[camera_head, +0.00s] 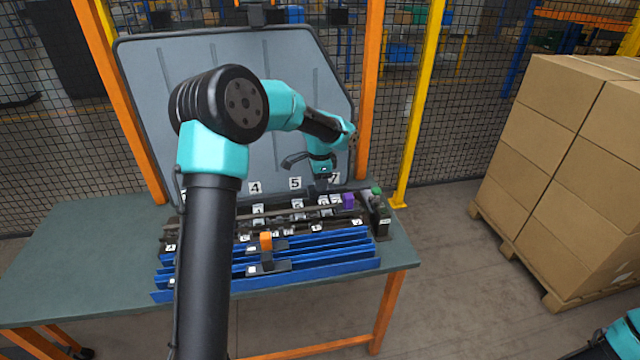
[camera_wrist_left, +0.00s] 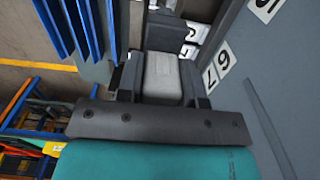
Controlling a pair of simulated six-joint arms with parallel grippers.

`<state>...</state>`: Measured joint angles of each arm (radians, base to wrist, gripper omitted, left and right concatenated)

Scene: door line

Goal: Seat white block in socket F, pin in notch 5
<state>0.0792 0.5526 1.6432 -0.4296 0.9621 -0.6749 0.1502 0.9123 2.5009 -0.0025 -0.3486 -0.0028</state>
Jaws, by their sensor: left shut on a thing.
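My left gripper (camera_head: 321,186) hangs over the back right of the dark fixture rail (camera_head: 290,218), in front of the grey door panel. In the left wrist view its jaws are shut on the white block (camera_wrist_left: 162,76), which looks light grey there. In the head view I cannot make out the block; the gripper hides it. Small white number tags, 4, 5 and 7 among them, stand along the panel's bottom edge. Socket F and its notches are too small to tell apart. My right gripper is not in view.
The left of the table (camera_head: 90,262) is clear.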

